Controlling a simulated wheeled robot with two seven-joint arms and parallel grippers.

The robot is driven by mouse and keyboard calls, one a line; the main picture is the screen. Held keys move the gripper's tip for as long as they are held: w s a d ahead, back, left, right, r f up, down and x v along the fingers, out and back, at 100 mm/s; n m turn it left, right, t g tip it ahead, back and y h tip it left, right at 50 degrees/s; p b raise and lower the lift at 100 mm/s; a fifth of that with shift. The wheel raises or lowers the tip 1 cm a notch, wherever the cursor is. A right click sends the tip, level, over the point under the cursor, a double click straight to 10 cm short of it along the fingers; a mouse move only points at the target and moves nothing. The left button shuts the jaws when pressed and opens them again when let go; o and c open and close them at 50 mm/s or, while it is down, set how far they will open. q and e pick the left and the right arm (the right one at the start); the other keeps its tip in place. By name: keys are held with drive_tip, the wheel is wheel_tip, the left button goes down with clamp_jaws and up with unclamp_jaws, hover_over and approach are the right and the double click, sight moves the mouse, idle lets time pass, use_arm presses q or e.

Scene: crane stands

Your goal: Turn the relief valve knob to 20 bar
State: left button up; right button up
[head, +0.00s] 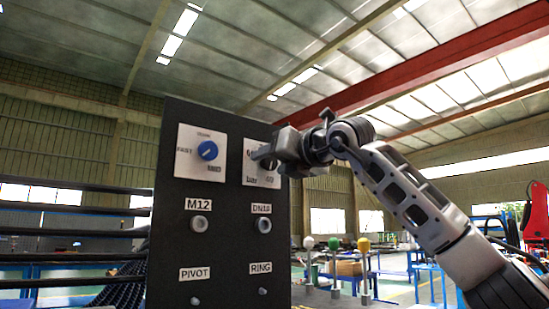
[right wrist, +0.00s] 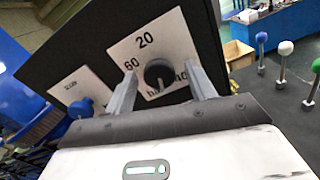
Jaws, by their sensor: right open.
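The relief valve knob (right wrist: 158,73) is round and black with a pale pointer mark, on a white dial plate (right wrist: 146,42) marked 20, 60 and bar. In the right wrist view the mark points down towards "bar", away from the 20. My right gripper (right wrist: 161,71) is open, one finger on each side of the knob in the picture; contact cannot be told. In the head view the right gripper (head: 262,157) covers the knob and much of its dial plate (head: 262,180). My left gripper is not in view.
The black panel (head: 225,210) also carries a blue knob (head: 207,151) on a second dial left of the valve, with sockets labelled M12 (head: 200,223) and DN18 (head: 264,225) below. Several ball-topped posts, one yellow (head: 364,245), stand to the right.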

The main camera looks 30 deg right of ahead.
drive_tip(key=c, duration=1)
drive_tip(key=shift+o, duration=0.2)
drive_tip(key=shift+n, duration=0.3)
